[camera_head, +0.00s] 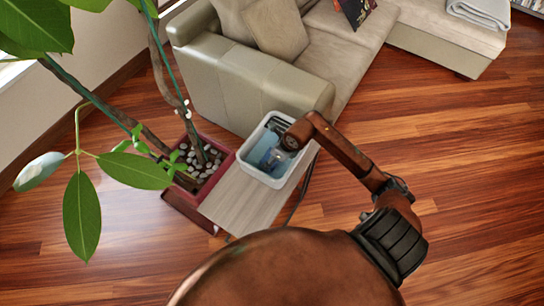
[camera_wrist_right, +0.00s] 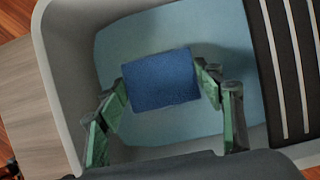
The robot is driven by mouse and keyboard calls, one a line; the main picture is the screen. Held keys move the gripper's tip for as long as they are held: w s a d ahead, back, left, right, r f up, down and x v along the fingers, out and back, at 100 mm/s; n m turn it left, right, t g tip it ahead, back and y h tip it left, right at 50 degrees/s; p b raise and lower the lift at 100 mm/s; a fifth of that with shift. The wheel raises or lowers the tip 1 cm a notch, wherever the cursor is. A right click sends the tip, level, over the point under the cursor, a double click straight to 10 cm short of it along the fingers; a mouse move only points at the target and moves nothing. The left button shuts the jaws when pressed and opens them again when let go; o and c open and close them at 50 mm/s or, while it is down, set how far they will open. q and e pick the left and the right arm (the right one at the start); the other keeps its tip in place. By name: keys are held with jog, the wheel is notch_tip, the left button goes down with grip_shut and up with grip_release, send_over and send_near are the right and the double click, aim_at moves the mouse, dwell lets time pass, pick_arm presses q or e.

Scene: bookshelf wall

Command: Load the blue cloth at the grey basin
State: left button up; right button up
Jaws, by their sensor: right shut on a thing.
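The grey basin (camera_head: 257,175) stands on a small wooden side table, and its pale grey wall (camera_wrist_right: 68,75) fills the left of the right wrist view. Its floor looks light blue, perhaps water. The blue cloth (camera_wrist_right: 160,80) is a dark blue, folded block between the green fingers of my right gripper (camera_wrist_right: 162,84). The right gripper is shut on it, over or inside the basin; I cannot tell whether the cloth touches the floor. In the head view my right arm reaches down into the basin and partly hides its inside. My left gripper is not in view.
A dark panel with light stripes (camera_wrist_right: 287,60) lies at the basin's right side. The side table (camera_head: 240,205) has a bare wooden top. A potted plant (camera_head: 205,165) stands close left, its leaves overhanging. A beige sofa (camera_head: 255,80) is behind. The wooden floor to the right is clear.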

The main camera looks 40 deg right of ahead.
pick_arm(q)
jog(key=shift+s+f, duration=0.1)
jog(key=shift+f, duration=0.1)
pick_arm(e)
jog(key=shift+f, duration=0.5)
dwell(1.0)
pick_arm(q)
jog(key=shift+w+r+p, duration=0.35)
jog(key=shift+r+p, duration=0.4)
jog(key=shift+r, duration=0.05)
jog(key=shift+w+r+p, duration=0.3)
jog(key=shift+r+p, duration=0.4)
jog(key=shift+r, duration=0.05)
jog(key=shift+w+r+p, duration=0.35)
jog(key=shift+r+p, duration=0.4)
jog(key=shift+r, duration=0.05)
pick_arm(e)
jog(key=shift+r, duration=3.55)
